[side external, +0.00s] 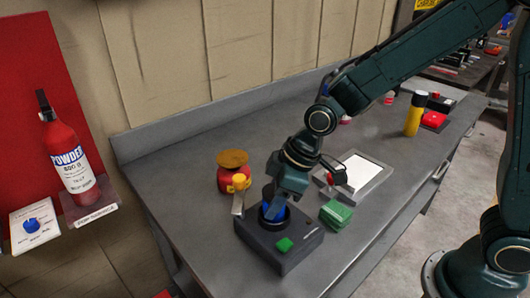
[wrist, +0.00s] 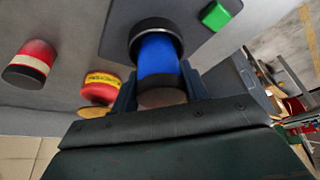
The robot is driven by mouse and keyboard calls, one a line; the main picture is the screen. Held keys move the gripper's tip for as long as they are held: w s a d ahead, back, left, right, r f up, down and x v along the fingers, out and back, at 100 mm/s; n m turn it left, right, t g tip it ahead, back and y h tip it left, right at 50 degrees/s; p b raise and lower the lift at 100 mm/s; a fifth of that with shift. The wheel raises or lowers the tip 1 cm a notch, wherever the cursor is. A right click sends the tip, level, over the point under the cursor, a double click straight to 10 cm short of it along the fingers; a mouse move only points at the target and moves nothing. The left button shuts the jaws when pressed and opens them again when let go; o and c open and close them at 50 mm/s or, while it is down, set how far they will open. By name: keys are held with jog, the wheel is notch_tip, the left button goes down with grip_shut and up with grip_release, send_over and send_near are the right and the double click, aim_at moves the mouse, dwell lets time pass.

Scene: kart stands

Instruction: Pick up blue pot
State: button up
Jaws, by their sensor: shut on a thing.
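The blue pot (wrist: 157,58) is a blue cylinder with a dark end, seated in the black ring of a dark grey box in the wrist view. In the side external view only a bit of its blue (side external: 275,211) shows, low between my fingers. My gripper (side external: 273,206) is above the box and points down. In the wrist view my gripper (wrist: 158,88) has one finger on each side of the pot and is shut on it. The pot's lower end is hidden inside the ring.
The dark grey box (side external: 262,238) has a green button (side external: 284,244). Close by are a red jar (side external: 226,184) with a brown top, a green stack (side external: 336,214) and a white-faced tray (side external: 361,172). A yellow cylinder (side external: 414,118) stands farther right. The front bench edge is clear.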

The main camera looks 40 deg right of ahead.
notch_tip(320, 180, up, 20)
jog(key=shift+f, duration=0.25)
dwell(0.3)
dwell(0.5)
